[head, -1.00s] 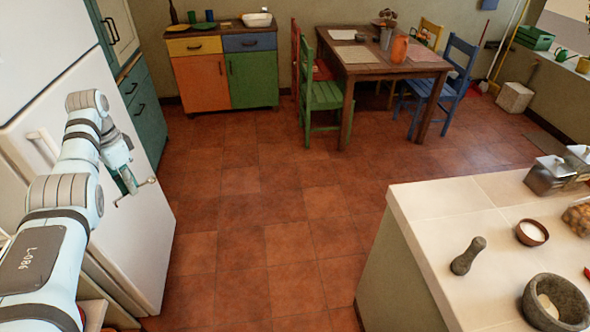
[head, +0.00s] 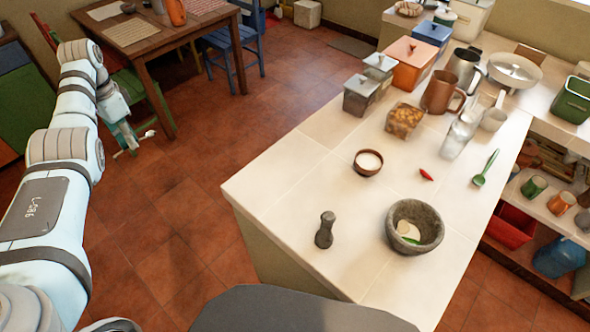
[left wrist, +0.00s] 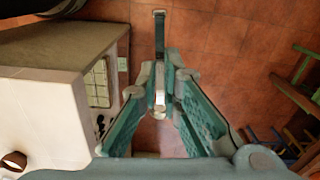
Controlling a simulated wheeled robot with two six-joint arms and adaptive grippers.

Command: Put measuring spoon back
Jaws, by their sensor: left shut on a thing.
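My left gripper (head: 134,142) is at the left of the head view, over the floor and to the left of the counter. It is shut on a small slim thing that looks like the measuring spoon (head: 150,133), held crosswise at the fingertips. In the left wrist view the gripper (left wrist: 160,108) closes on this thing, whose dark strip-like handle (left wrist: 159,35) points away from the fingers; the part between the fingers is hidden. My right gripper is not in view.
The pale counter (head: 285,165) carries a pestle (head: 325,230), a stone mortar (head: 432,222), a small bowl (head: 368,162), a green spoon (head: 485,170), canisters and jugs. Shelves (head: 520,235) with cups stand at right. A wooden table (head: 150,50) and chairs stand behind my left arm.

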